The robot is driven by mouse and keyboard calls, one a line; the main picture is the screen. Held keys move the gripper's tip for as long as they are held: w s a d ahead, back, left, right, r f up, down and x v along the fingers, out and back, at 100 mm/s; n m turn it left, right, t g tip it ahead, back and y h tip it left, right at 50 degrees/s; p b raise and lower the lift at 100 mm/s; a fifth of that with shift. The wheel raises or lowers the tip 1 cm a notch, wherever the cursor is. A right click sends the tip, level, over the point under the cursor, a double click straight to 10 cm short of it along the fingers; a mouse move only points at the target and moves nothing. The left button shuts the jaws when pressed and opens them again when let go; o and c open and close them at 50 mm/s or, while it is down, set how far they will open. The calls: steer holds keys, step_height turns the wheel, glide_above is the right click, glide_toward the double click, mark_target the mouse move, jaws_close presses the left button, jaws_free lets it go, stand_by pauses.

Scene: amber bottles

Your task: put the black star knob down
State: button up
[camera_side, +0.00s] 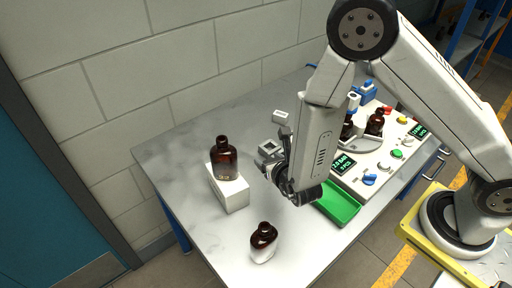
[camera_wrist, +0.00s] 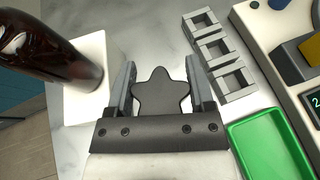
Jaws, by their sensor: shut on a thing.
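The black star knob (camera_wrist: 160,96) sits between the two fingers of my gripper (camera_wrist: 160,88) in the wrist view, with a finger against each side. My gripper is shut on it. In the side view my gripper (camera_side: 277,178) points down over the table between the white block and the green tray. The knob cannot be made out there. How high the knob is above the table I cannot tell.
An amber bottle (camera_side: 223,160) stands on a white block (camera_side: 231,192) to the left. Another amber bottle (camera_side: 263,242) is near the front. A green tray (camera_side: 338,206) and a control panel (camera_side: 385,165) are right. Grey square frames (camera_wrist: 218,55) lie beside my gripper. Bare table (camera_side: 180,150) shows at left.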

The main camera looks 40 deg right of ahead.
steer(key=w+d+r, duration=0.3)
steer(key=w+d, duration=0.3)
steer(key=w, duration=0.4)
glide_above(232, 139)
steer(key=s, duration=0.2)
steer(key=shift+n+t, duration=0.3)
step_height(232, 139, down, 8)
steer(key=shift+w+f, duration=0.15)
steer(key=shift+f, duration=0.1)
steer(key=shift+w+f, duration=0.5)
steer(key=shift+w+f, duration=0.15)
steer(key=shift+f, duration=1.6)
steer(key=shift+f, duration=0.15)
